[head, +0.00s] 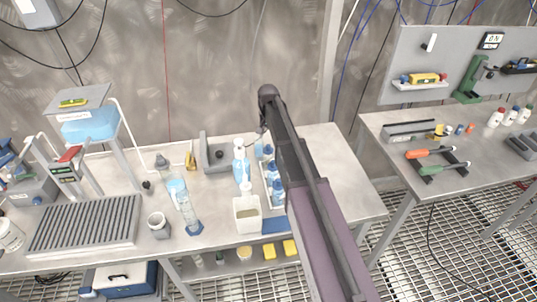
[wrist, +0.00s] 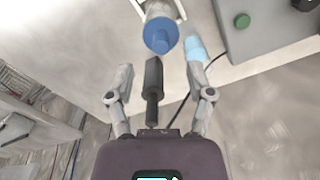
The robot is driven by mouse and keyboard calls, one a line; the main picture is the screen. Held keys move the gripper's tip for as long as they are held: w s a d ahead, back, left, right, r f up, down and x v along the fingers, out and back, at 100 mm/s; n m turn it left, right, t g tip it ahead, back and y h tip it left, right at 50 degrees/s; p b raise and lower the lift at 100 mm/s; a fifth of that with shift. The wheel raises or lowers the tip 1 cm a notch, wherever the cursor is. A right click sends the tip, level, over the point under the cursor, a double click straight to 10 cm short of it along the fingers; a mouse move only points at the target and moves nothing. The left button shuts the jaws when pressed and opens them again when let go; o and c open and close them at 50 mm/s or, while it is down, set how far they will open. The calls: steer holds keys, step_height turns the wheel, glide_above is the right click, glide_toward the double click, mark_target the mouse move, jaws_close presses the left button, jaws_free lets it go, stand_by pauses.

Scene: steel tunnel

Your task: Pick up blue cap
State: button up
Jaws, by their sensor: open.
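In the wrist view, a round blue cap (wrist: 161,35) sits on top of a pale bottle (wrist: 158,10), seen from above. My gripper (wrist: 160,77) is open and empty, with its two fingers spread apart. The cap lies beyond the fingertips, roughly in line with the gap between them, and neither finger visibly touches it. In the head view, my arm covers the gripper and part of a group of blue-capped bottles (head: 277,190) on the bench. I cannot tell which of these is the one in the wrist view.
A light-blue object (wrist: 194,48) is close to the right fingertip. In the head view, a wash bottle (head: 241,163) and a cream container (head: 247,214) stand left of my arm. The bench (head: 345,185) is clear to the right.

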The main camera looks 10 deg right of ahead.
mark_target(268, 145)
steer(key=shift+f, duration=0.5)
step_height(268, 145, down, 5)
steer(key=b, duration=0.5)
steer(key=shift+w, duration=0.1)
steer(key=shift+r, duration=0.1)
stand_by(0.6)
steer(key=c, duration=0.9)
